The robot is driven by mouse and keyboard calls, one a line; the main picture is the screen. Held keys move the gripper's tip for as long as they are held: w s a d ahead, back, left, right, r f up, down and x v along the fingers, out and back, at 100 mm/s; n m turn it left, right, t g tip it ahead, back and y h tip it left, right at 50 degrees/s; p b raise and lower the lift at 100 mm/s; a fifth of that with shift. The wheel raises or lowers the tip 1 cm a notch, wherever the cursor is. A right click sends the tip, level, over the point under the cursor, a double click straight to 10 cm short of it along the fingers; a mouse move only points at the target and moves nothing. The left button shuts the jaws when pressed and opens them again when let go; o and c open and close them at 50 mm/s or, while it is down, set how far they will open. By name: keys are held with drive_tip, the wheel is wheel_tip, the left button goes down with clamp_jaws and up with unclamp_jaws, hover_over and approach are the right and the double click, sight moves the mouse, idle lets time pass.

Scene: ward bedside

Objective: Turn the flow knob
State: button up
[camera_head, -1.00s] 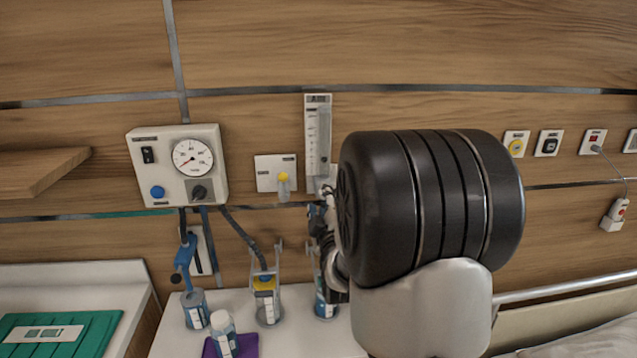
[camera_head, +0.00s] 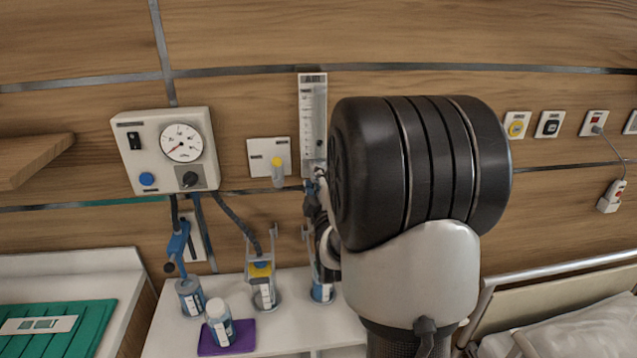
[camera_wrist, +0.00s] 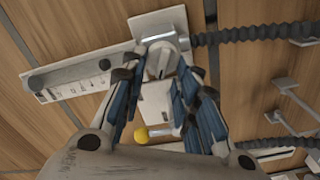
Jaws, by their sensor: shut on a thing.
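The flowmeter (camera_head: 313,115) is a tall narrow clear scale on a white plate, fixed to the wood wall. It also shows at the left of the wrist view (camera_wrist: 70,82). Its pale flow knob (camera_wrist: 160,62) is at the end of the scale, between my fingers. My gripper (camera_wrist: 162,72) is shut on the knob, with blue and black fingers on both sides of it. In the head view my gripper (camera_head: 316,190) is at the flowmeter's lower end, and my dark wrist hides part of it. The knob itself is hidden there.
A gauge panel (camera_head: 128,160) hangs on the left. A yellow-knobbed outlet (camera_head: 278,170) is close beside my gripper. Bottles and holders stand below on a white bedside top (camera_head: 290,335). Sockets (camera_head: 548,124) and a bed rail (camera_head: 550,272) are on the right.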

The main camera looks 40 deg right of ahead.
drive_tip(key=c, duration=0.4)
drive_tip(key=shift+o, duration=0.2)
drive_tip(key=shift+r+m+b, duration=0.1)
drive_tip(key=shift+m+b, duration=0.6)
drive_tip(key=shift+b, duration=0.15)
drive_tip(key=o, duration=1)
drive_tip(key=shift+d+r, duration=0.1)
wheel_tip(320, 180, up, 10)
drive_tip(key=shift+f, duration=0.1)
drive_tip(key=shift+o, duration=0.3)
